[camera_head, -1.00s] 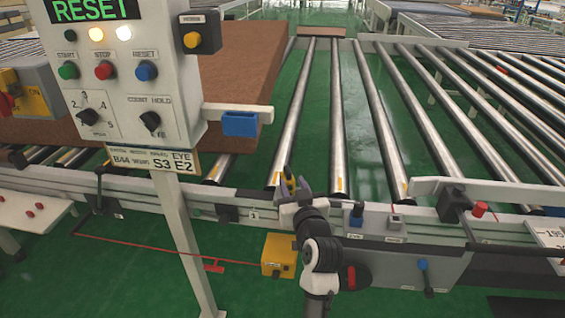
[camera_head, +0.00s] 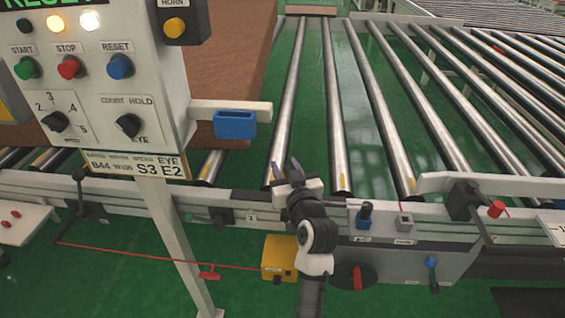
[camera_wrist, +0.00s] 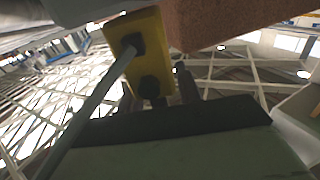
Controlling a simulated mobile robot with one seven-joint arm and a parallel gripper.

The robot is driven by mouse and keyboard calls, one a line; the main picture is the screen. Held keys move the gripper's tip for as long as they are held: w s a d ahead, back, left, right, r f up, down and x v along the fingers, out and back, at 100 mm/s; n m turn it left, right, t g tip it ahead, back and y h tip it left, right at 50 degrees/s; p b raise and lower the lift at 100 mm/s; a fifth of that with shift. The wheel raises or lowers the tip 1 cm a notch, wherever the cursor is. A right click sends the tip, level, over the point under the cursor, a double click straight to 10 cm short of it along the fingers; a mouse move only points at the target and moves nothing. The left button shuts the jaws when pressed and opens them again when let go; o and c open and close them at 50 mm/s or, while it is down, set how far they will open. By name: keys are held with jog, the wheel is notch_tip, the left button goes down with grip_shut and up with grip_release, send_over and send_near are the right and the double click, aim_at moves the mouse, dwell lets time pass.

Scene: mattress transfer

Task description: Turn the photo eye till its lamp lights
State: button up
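A small blue device with a black top (camera_head: 363,216) stands on the conveyor's front rail, right of my gripper. A tiny label below it is hard to read; it may be the photo eye, but I cannot tell for sure. A small grey block (camera_head: 404,222) sits just right of it. I cannot make out a lit lamp on either. My gripper (camera_head: 287,173) is above the front rail near the roller ends, apart from the blue device. Its two dark fingers point away from me, spread with an empty gap. The wrist view shows a blurred yellow box (camera_wrist: 138,40) with black knobs.
A control panel (camera_head: 100,95) on a post stands at left, with two lamps lit. A brown mattress (camera_head: 232,60) lies behind it. A black bracket with a red knob (camera_head: 495,209) is on the right rail. A yellow box (camera_head: 279,258) hangs below the rail. Bare rollers lie beyond.

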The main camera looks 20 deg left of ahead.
jog(key=shift+w, duration=0.1)
grip_shut()
dwell(0.3)
jog(key=shift+w+d+m+t+h+p, duration=0.1)
jog(key=shift+m+t+h+p, duration=0.95)
jog(key=shift+m+h, duration=0.4)
jog(key=shift+d+m+t+h, duration=0.1)
jog(key=shift+m+t+h, duration=0.4)
jog(key=shift+h, duration=0.75)
jog(key=shift+m+h, duration=0.25)
jog(key=shift+h, duration=0.05)
